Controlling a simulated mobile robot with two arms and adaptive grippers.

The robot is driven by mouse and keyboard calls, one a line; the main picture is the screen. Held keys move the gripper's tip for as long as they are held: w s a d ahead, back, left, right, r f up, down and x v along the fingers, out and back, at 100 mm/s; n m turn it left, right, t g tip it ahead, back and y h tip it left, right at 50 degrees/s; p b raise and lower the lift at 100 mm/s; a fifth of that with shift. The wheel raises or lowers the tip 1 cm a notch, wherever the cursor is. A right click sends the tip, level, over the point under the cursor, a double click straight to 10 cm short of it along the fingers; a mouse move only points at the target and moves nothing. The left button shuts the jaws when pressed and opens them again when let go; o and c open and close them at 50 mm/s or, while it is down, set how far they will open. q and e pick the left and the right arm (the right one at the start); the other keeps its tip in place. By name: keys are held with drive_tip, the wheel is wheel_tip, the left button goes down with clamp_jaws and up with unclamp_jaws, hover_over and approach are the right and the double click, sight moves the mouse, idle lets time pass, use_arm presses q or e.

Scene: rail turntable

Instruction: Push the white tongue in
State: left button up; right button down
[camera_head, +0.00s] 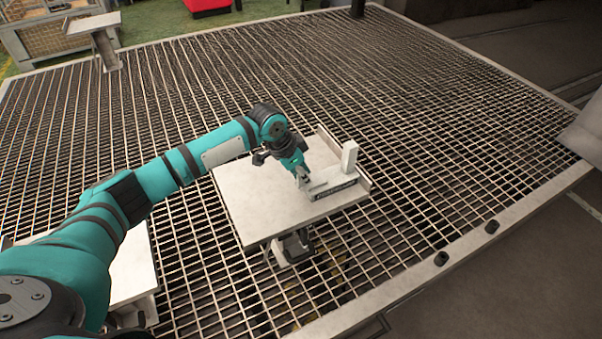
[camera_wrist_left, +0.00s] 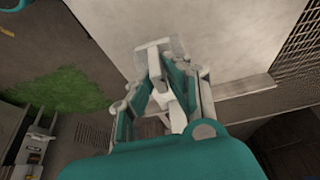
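A small light table (camera_head: 262,205) stands on the grating. Near its right edge is a low fixture with a dark lettered front strip (camera_head: 337,195). A white flat bar (camera_head: 330,184), which looks like the tongue, lies along the fixture, and a white upright block (camera_head: 349,158) stands at its right end. My left gripper (camera_head: 303,180) points down at the left end of the bar; I cannot tell whether it touches. In the left wrist view the fingers of my left gripper (camera_wrist_left: 158,47) meet at the tips, with nothing clearly held. The right gripper is out of view.
A raised rim (camera_head: 345,152) runs along the table's right side. Another light plate (camera_head: 133,265) is at the lower left, partly behind my arm. The grating (camera_head: 430,120) around the table is mostly clear. A crate (camera_head: 50,37) is at the back left.

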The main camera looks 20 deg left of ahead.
use_arm(q)
drive_tip(key=o, duration=0.4)
drive_tip(key=shift+w+d, duration=0.1)
drive_tip(key=shift+c, duration=0.2)
drive_tip(key=v, duration=1.2)
drive_tip(key=shift+f, duration=0.1)
